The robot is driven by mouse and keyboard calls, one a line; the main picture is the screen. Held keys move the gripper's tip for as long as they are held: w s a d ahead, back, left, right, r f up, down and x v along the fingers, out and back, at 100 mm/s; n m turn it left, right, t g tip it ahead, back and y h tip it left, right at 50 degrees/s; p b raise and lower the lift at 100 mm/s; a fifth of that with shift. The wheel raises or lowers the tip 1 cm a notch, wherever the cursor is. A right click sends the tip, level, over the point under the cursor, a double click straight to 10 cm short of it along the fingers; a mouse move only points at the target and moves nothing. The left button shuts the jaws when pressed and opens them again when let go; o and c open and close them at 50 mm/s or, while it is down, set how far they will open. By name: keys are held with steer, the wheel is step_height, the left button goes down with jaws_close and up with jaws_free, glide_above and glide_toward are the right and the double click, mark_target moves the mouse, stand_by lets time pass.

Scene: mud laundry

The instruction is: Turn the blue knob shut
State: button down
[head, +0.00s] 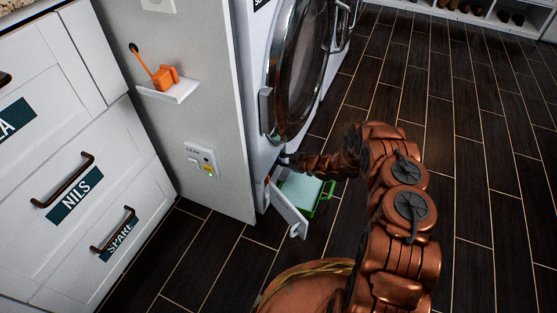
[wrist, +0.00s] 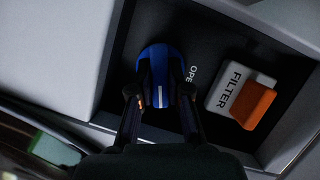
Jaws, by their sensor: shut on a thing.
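The blue knob (wrist: 161,62) sits in a dark recess, in the upper middle of the wrist view. It has a pale line on its face. My gripper (wrist: 160,92) has its two fingers on either side of the knob and is shut on it. In the head view my gripper (head: 287,160) reaches into the low opening at the front of the washing machine (head: 258,130), and the knob is hidden there. Part of a label reading "OPE" shows to the right of the knob; the rest cannot be seen.
A white filter piece (wrist: 228,88) with an orange tab (wrist: 253,105) is right of the knob. A small white flap (head: 289,208) hangs open below the machine. A green-rimmed tray (head: 322,203) lies on the floor beside it. Dark floor (head: 480,200) is clear to the right.

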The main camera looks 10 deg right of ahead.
steer(key=shift+w+m+g+y+b, duration=0.1)
steer(key=shift+m+g+y+b, duration=0.65)
steer(key=shift+m, duration=0.75)
steer(key=shift+g+h, duration=0.25)
steer(key=c, duration=1.1)
jaws_free()
steer(key=v, duration=1.2)
steer(key=shift+f, duration=0.1)
steer(key=shift+d, duration=0.1)
